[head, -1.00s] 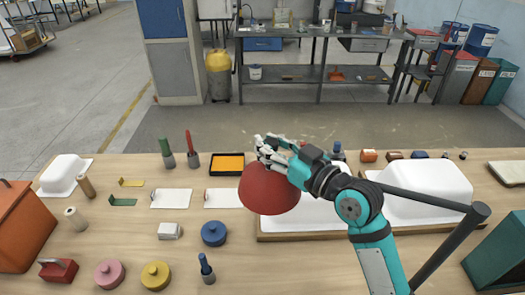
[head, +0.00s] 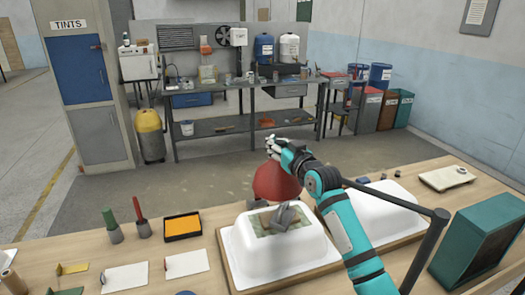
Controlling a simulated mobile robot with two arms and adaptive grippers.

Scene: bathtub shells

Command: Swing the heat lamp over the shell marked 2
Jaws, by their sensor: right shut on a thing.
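The heat lamp has a red dome shade (head: 274,183) on a dark boom (head: 395,201), which runs right to a dark post (head: 424,250). My right gripper (head: 272,147) is shut on the top of the lamp. The shade shows just beyond the far edge of the left white shell (head: 245,262); I cannot tell how high above it hangs. That shell has a greenish patch and a grey piece on top. A second white shell (head: 397,204) stands to the right, partly hidden by my right arm and the boom. I can read no number on either shell. My left gripper is out of view.
A green bin (head: 485,245) stands at the table's right, near the post. A pale slab (head: 447,178) lies at the far right.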

